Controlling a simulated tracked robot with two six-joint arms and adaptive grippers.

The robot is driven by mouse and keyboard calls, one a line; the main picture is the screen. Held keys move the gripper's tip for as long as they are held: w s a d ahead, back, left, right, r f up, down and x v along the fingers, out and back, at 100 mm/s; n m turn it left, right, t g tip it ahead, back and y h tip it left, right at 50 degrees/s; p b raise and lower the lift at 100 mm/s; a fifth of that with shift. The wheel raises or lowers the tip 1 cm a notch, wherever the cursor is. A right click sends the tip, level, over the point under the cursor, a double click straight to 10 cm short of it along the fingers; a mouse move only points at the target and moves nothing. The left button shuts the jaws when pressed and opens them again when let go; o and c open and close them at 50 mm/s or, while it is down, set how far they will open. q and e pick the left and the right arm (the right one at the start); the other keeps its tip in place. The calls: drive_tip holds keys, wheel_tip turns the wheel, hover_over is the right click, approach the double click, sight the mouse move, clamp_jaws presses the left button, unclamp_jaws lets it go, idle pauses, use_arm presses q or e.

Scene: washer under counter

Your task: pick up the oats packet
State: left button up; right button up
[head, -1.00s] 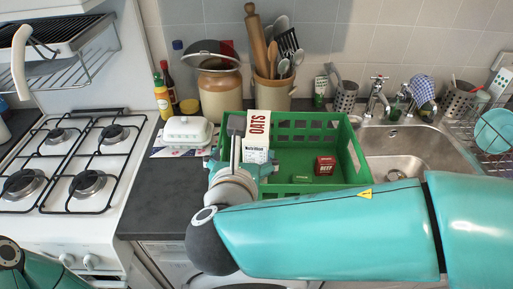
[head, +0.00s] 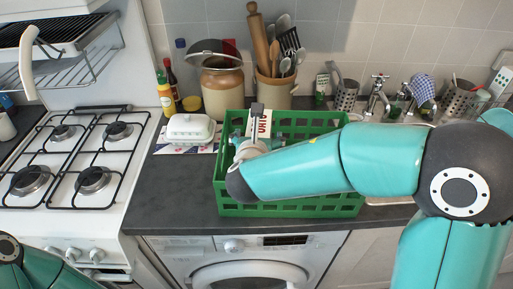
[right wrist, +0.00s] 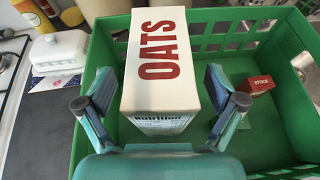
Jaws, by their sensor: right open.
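The oats packet (right wrist: 158,58) is a white box with red OATS lettering, standing in the left part of the green crate (right wrist: 284,62). In the head view the packet (head: 263,124) is partly hidden behind my right gripper (head: 255,140). In the right wrist view my right gripper (right wrist: 161,98) is open, with one finger on each side of the packet's near end. Gaps show between the fingers and the packet, and nothing is held. My left gripper is out of view; only part of my left arm shows at the lower left.
A red stock box (right wrist: 258,86) lies in the crate, right of the packet. A white butter dish (head: 190,128) stands left of the crate (head: 290,211). A stoneware jar (head: 222,92) and a utensil pot (head: 273,92) stand behind. The counter at front left is clear.

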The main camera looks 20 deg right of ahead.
drive_tip(key=shift+x, duration=1)
drive_tip(key=shift+s, duration=0.1)
drive_tip(key=c, duration=1.8)
